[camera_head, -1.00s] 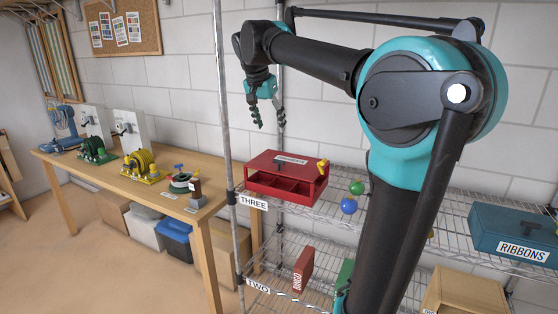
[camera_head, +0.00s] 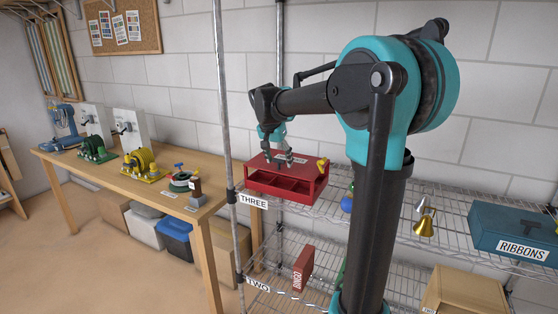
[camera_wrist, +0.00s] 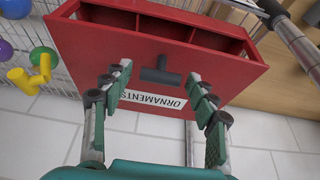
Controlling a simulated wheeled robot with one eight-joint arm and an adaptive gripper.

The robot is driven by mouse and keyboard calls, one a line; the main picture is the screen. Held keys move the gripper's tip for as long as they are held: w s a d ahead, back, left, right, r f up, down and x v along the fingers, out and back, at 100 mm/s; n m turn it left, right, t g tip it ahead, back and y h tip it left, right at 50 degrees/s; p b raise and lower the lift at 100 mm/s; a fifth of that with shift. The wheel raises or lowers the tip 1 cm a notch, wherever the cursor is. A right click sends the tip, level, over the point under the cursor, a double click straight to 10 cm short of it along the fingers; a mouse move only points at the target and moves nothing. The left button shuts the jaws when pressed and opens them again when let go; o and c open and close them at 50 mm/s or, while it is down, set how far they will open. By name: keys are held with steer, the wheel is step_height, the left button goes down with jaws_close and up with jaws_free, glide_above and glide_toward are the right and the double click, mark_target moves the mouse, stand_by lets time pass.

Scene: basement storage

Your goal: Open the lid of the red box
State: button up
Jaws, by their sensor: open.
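The red box (camera_head: 256,181) stands on the upper wire shelf beside the "THREE" tag, with open compartments along its front. Its flat red lid (camera_wrist: 85,57) lies closed on top. The lid carries a dark T-shaped handle (camera_wrist: 161,75) and a white "ORNAMENTS" label (camera_wrist: 152,104). My gripper (camera_head: 278,162) hangs above the lid, pointing down. In the wrist view its fingers (camera_wrist: 158,82) are spread, one on each side of the handle and label. Nothing is held. Whether the fingertips touch the lid I cannot tell. In the head view, my gripper partly covers the handle.
A yellow object (camera_head: 322,163) is at the box's right end. A blue ball (camera_head: 347,203), bells (camera_head: 426,225) and a teal "RIBBONS" box (camera_head: 510,232) are farther right on the shelf. A metal shelf post (camera_head: 226,120) rises left of the box.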

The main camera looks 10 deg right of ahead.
steer(key=shift+f, duration=0.2)
jaws_close()
stand_by(0.4)
